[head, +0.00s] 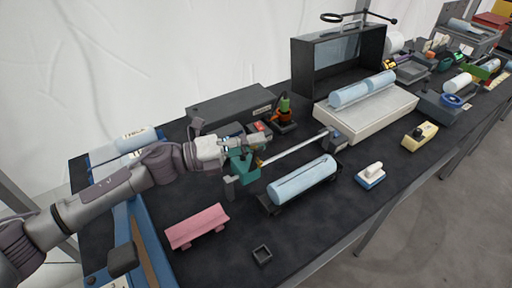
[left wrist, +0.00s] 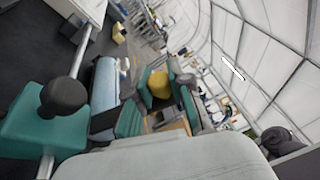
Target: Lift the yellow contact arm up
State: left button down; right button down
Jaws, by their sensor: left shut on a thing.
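The yellow contact arm (left wrist: 159,84) shows as a yellow piece between the fingertips in the left wrist view. In the head view only a small yellow-orange bit (head: 259,162) of it shows beside the teal block (head: 243,170), at the near end of a metal rod (head: 295,148). My left gripper (head: 235,148) is over this teal unit and shut on the yellow arm. The fingers hide most of the arm in the head view, so its tilt cannot be told. In the left wrist view a teal block with a black knob (left wrist: 64,97) is at the left. My right gripper is not in view.
A light-blue roll (head: 302,180) lies in a black cradle right of the teal unit. An orange-and-green device (head: 284,114) stands behind. The table front between them is bare.

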pick_arm(q)
jog(key=c, duration=1)
grip_release()
jog(key=shift+w, duration=0.1)
jog(key=shift+a, duration=0.15)
jog(key=v, duration=1.2)
